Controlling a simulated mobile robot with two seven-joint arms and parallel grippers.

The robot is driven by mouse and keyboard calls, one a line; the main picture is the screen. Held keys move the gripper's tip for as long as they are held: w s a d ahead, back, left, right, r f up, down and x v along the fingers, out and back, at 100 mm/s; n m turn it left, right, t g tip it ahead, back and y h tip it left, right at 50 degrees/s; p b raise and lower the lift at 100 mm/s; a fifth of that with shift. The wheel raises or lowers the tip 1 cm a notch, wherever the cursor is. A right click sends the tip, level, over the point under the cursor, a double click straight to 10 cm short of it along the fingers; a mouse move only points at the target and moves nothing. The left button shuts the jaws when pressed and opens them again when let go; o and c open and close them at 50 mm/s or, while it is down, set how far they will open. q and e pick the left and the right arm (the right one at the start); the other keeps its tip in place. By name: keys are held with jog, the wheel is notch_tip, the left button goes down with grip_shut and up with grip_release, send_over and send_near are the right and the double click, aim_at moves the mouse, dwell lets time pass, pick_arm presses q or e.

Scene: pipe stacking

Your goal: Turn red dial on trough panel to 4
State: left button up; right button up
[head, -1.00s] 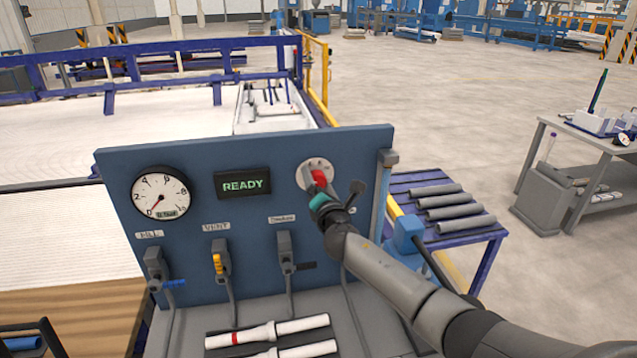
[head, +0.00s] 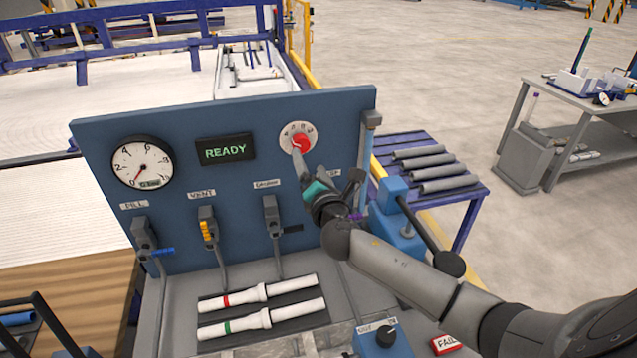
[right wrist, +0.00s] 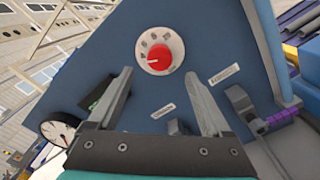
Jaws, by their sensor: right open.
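The red dial (head: 300,142) sits on a pale round plate at the upper right of the blue trough panel (head: 240,115). In the right wrist view the dial (right wrist: 158,58) shows a pale pointer mark towards the left. My right gripper (head: 325,168) is in front of the panel, just below and right of the dial. In the right wrist view its two fingers (right wrist: 160,78) are spread and empty, with the dial beyond their tips. Whether a finger touches the dial is unclear. My left gripper is out of view.
A gauge (head: 142,164) and a READY display (head: 225,150) are on the panel's left, with several levers below. Two white pipes (head: 262,308) lie on the ledge. A blue rack with grey pipes (head: 435,165) stands right of the panel.

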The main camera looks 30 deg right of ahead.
jog(key=v, duration=0.6)
jog(key=shift+s, duration=0.25)
dwell(0.3)
